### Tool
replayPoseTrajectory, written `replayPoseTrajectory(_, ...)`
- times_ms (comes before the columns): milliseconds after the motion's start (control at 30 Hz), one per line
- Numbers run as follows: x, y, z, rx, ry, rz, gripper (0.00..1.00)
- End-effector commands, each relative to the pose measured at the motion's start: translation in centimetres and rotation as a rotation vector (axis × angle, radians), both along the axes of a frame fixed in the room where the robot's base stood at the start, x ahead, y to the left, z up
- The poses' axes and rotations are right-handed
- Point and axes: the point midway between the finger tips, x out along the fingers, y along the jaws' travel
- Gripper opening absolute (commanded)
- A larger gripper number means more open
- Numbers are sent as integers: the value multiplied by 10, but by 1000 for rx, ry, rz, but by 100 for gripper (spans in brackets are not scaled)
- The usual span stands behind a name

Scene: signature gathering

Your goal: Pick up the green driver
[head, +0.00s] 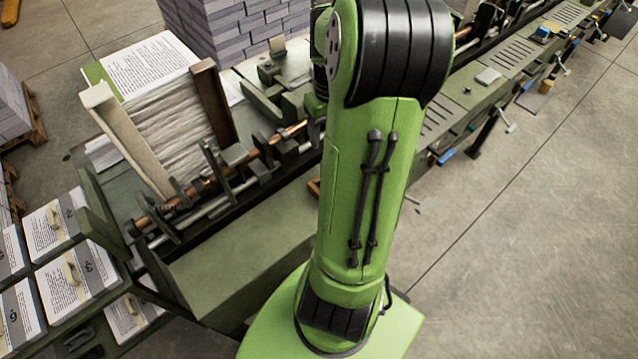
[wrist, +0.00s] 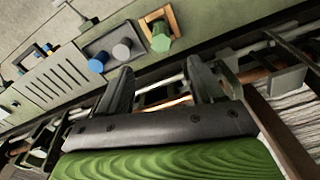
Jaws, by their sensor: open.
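In the wrist view, a green faceted knob that looks like the green driver's handle (wrist: 160,38) stands up from a small wooden-framed holder (wrist: 174,18) on the green machine bed. The rest of the driver is hidden. My gripper (wrist: 160,68) is open and empty in the wrist view. Its two dark fingers point toward the bed, and the green handle shows beyond the tips, between their directions, apart from them. In the head view, my arm blocks the gripper, and I cannot make out the green driver.
A grey tray (wrist: 91,49) left of the green handle holds a blue knob (wrist: 97,65) and a grey-blue knob (wrist: 121,51). Metal rods and clamps run along the machine below the fingers. In the head view, a paper stack (head: 150,68) and a wooden-ended bundle (head: 172,118) stand left.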

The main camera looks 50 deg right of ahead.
Motion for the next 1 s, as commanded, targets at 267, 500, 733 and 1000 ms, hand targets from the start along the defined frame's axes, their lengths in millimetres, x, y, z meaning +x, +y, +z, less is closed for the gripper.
replayPoseTrajectory(267, -1, 2, -73, 6, 3, 0, 66)
replayPoseTrajectory(500, 0, 2, -104, 6, 3, 0, 66)
replayPoseTrajectory(733, 2, 3, -141, 2, 1, 0, 66)
replayPoseTrajectory(1000, 2, 2, -142, -1, 0, 1, 59)
